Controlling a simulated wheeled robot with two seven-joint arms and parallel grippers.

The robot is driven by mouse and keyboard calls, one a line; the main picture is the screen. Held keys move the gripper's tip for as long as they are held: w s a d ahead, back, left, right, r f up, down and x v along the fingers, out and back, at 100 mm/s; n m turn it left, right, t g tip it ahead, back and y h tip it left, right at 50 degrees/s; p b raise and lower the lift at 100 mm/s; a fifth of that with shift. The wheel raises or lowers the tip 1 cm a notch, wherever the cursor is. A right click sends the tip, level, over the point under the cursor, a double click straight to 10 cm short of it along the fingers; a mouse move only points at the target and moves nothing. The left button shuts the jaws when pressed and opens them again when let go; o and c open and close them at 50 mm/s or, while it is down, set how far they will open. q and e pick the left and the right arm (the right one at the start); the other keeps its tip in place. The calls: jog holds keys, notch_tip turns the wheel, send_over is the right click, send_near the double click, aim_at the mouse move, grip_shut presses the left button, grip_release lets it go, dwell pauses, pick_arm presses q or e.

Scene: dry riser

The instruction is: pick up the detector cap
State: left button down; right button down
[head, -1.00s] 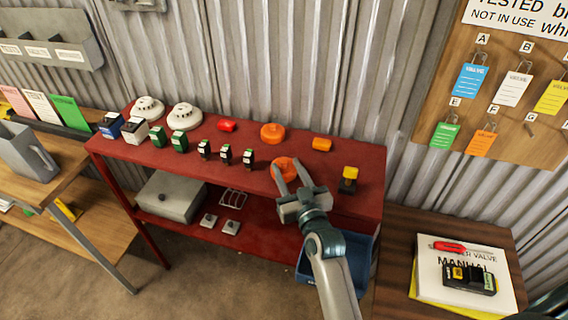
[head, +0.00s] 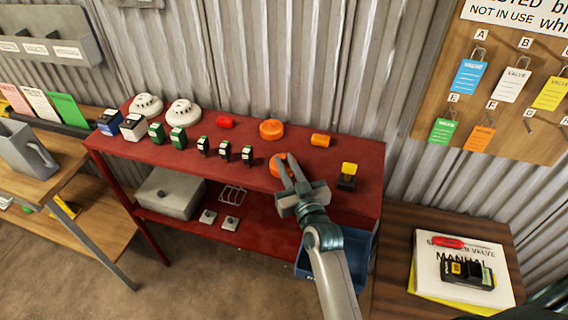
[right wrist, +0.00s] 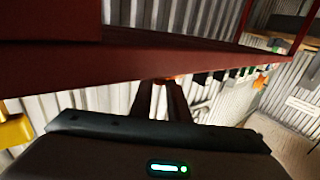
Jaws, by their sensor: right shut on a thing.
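The orange round detector cap (head: 275,169) is at the front part of the red bench top. My right gripper (head: 286,166) is at its right side, shut on it; the fingers hide part of the cap. I cannot tell whether the cap is clear of the bench. A second orange round cap (head: 271,129) stands behind, near the wall. My left gripper is not in view.
The red bench (head: 337,180) also carries white detectors (head: 183,112), several small green and black blocks, a red piece (head: 225,122), an orange cylinder (head: 320,140) and a yellow-topped black block (head: 347,176) right of my gripper. A blue bin (head: 352,262) is below the front edge.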

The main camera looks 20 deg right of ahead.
jog(key=shift+r, duration=0.15)
jog(key=shift+r+p, duration=0.75)
jog(key=shift+p, duration=0.2)
notch_tip(320, 180, up, 3)
jog(key=p, duration=0.3)
jog(key=d+r+p, duration=0.5)
jog(key=d+r, duration=0.1)
jog(key=d, duration=0.5)
jog(key=shift+s+d+p, duration=0.15)
jog(key=shift+d+p, duration=0.25)
jog(key=shift+a, duration=0.1)
dwell(0.4)
